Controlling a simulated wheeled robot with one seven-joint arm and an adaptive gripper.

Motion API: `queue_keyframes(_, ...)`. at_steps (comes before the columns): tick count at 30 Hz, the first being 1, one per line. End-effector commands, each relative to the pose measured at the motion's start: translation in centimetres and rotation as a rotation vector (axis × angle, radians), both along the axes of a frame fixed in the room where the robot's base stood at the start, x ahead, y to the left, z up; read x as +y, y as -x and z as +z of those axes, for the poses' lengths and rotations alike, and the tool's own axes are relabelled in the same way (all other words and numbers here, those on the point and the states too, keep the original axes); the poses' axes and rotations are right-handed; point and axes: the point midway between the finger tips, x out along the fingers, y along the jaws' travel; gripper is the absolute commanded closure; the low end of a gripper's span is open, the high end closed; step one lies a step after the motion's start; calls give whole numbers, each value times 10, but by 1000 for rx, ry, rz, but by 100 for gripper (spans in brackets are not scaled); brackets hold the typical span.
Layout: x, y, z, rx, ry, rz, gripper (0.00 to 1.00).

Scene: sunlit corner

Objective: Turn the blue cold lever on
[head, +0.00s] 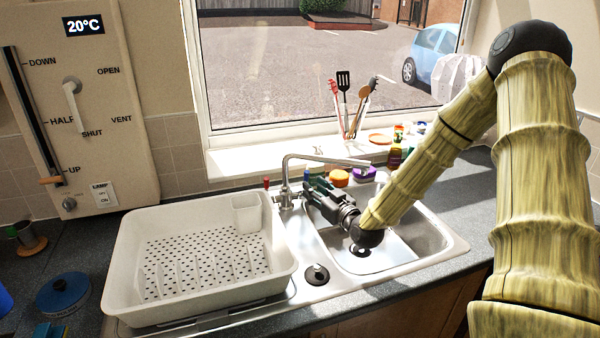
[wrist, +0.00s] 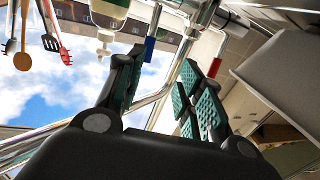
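The chrome tap (head: 290,170) stands at the back of the sink, its spout reaching right over the bowl. Its blue cold lever (head: 306,174) is a small upright blue-tipped handle on the right of the tap body. The red lever (head: 267,184) is on the left side. My gripper (head: 312,187) is low over the sink, just right of the tap and close to the blue lever. In the wrist view my gripper (wrist: 160,68) is open with nothing between its pads. The blue lever (wrist: 150,49) shows beyond the left finger, and the red lever (wrist: 221,44) beyond the right; contact cannot be told.
A white dish rack (head: 135,265) fills the left drainer. A black plug (head: 317,274) sits between rack and bowl. Utensils (head: 345,105) stand on the sill, with a purple pot (head: 363,173) and an orange-topped pot (head: 339,178) behind the sink. A control panel (head: 100,100) is at left.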

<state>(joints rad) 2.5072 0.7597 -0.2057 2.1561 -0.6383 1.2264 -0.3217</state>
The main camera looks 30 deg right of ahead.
Motion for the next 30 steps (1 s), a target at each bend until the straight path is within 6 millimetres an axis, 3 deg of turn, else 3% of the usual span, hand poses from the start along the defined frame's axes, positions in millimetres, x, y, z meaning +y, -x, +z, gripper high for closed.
queue_keyframes(3, -17, -6, 0, 2, 1, -22, 63)
queue_keyframes(8, -29, -28, -5, 10, 1, -35, 63)
queue_keyframes(21, -31, -84, -7, 12, 1, -36, 63)
queue_keyframes(30, -29, -97, -8, 11, -1, -33, 63)
